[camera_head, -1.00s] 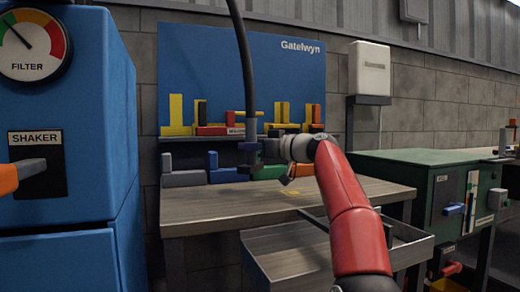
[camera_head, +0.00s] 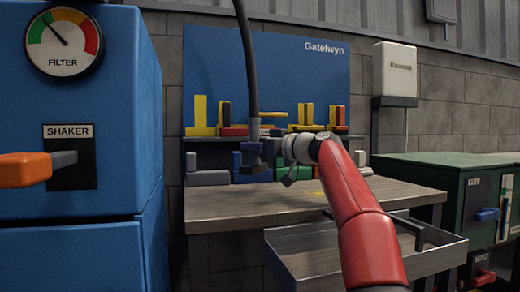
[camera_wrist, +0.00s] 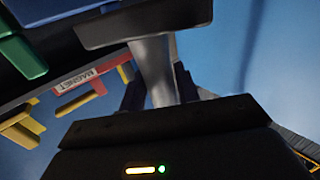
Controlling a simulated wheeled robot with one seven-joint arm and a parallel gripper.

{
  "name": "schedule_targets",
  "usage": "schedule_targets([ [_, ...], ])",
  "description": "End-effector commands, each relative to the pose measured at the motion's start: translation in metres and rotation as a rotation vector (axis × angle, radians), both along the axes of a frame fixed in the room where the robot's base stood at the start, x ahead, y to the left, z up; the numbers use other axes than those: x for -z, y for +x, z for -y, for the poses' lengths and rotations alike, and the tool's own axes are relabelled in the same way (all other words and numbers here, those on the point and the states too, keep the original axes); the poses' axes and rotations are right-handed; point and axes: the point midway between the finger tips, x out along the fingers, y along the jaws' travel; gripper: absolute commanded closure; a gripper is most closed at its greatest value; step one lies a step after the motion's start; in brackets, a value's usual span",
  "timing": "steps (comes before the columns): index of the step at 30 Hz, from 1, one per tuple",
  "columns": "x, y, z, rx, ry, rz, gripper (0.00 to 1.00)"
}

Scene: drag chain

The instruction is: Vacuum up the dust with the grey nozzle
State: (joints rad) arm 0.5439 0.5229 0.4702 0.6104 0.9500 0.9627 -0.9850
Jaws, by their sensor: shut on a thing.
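My gripper (camera_head: 262,150) is shut on the grey nozzle (camera_head: 253,168), which hangs upright at the end of a dark hose. The nozzle is above the wooden-topped bench (camera_head: 240,207), in front of the coloured blocks at its back. In the wrist view the nozzle's grey tube (camera_wrist: 152,68) runs between the dark fingers to a flat, wide head. A small yellowish patch (camera_head: 319,194), perhaps the dust, lies on the bench top to the right of the nozzle. The nozzle appears clear of the bench top.
A blue cabinet (camera_head: 90,245) with a filter gauge (camera_head: 63,42) and orange shaker handle (camera_head: 25,169) stands close on the left. A shelf of coloured blocks is behind the nozzle. An open metal drawer (camera_head: 300,265) juts out below the bench. A green cabinet (camera_head: 450,162) stands right.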

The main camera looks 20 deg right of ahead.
Motion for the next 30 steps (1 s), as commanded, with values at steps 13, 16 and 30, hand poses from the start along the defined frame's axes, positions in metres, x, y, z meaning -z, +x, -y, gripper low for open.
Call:
schedule_targets([
  [13,-0.002,-0.001,-0.027,-0.001,0.000,0.001,0.99],
  [16,-0.002,-0.001,-0.035,-0.002,-0.001,0.002,0.99],
  [30,-0.008,0.005,-0.057,0.001,0.001,0.001,0.99],
])
